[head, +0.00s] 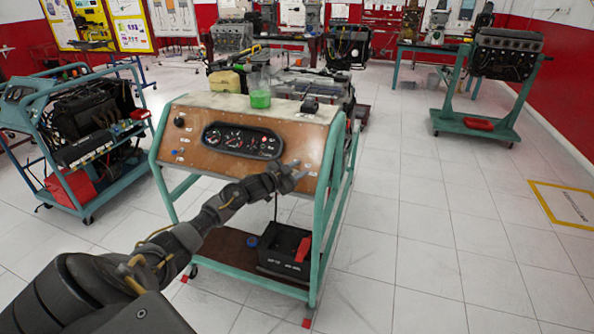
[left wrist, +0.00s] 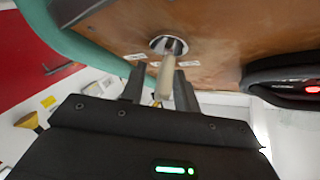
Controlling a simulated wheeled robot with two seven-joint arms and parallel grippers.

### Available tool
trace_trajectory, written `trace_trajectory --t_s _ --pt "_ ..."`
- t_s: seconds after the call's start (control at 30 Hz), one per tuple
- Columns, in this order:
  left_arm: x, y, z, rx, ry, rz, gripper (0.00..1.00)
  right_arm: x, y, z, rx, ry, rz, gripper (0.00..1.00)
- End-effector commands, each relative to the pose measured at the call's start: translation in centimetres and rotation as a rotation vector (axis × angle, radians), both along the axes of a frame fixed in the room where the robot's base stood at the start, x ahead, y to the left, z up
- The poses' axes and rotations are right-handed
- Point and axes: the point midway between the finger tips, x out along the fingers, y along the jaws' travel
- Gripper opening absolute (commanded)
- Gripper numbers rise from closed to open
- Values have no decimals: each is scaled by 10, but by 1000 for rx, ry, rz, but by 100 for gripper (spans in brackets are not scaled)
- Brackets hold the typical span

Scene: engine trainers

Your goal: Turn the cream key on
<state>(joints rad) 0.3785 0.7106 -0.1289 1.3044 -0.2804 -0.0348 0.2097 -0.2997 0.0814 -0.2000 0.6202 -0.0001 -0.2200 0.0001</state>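The cream key (left wrist: 166,78) sticks out of a round metal switch (left wrist: 168,45) on the brown panel (left wrist: 220,40) in the left wrist view. My left gripper (left wrist: 160,70) is open, with its fingers on either side of the key. A gap shows between the key and the left finger; the right finger is very close to the key, and I cannot tell if it touches. In the head view my left gripper (head: 301,168) is at the right part of the panel (head: 190,148), and I cannot make out the key there. My right gripper is not in view.
A gauge cluster (head: 242,141) is left of my gripper on the panel. A green-filled beaker (head: 260,98) stands on top of the trainer. A black tray (head: 280,252) sits on its lower shelf.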

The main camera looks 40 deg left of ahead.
Motion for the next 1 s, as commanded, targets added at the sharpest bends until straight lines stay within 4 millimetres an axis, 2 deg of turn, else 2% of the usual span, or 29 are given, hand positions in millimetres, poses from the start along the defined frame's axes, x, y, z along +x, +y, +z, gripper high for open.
trace_trajectory --t_s 0.17,0.5,0.7,1.0 --pt "-8 1 -1 1 1 -1 31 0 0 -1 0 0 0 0" --pt "-68 8 5 2 3 -1 31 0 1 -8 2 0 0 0" --pt "-95 11 10 2 1 -1 31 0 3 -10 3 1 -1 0" --pt "-107 12 13 0 0 0 31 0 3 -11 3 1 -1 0"
